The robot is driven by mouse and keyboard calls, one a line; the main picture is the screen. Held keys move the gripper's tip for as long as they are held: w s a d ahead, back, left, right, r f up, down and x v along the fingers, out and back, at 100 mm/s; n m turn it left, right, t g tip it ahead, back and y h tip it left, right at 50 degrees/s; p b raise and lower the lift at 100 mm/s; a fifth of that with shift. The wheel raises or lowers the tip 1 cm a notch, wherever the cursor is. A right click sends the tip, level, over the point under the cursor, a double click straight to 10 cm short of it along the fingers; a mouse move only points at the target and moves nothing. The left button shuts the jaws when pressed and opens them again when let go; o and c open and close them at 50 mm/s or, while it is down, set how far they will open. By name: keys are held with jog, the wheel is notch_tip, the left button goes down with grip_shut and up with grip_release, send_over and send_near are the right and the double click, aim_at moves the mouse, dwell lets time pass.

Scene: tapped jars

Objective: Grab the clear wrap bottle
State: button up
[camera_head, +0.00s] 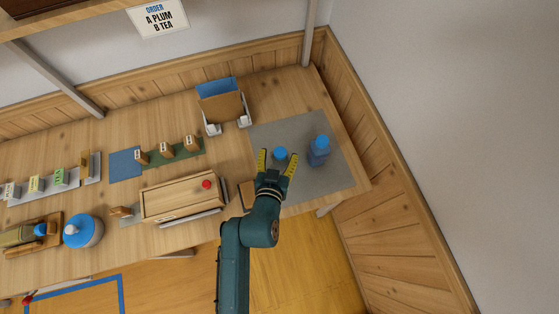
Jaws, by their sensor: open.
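My gripper (277,158) is open, with its two yellow fingers spread above the grey mat (340,178) at the right end of the table. A round blue cap (280,153) shows in the gap between the fingertips. I can barely make out any body under it; it may be clear or hidden. To the right, a bottle (318,151) with a blue cap and a bluish body stands on the same mat, apart from the fingers. No label tells which one is the clear wrap bottle. Contact between fingers and cap cannot be seen.
A wooden box (182,197) with a red knob lies left of my gripper. A brown and blue folder holder (221,103) stands behind the mat. Small tagged blocks, a blue round jar (83,231) and trays fill the left. A wood-panelled wall (400,200) bounds the right.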

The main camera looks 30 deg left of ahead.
jog(key=shift+x, duration=1.1)
jog(key=shift+d+r, duration=0.1)
jog(key=shift+r, duration=0.05)
grip_shut()
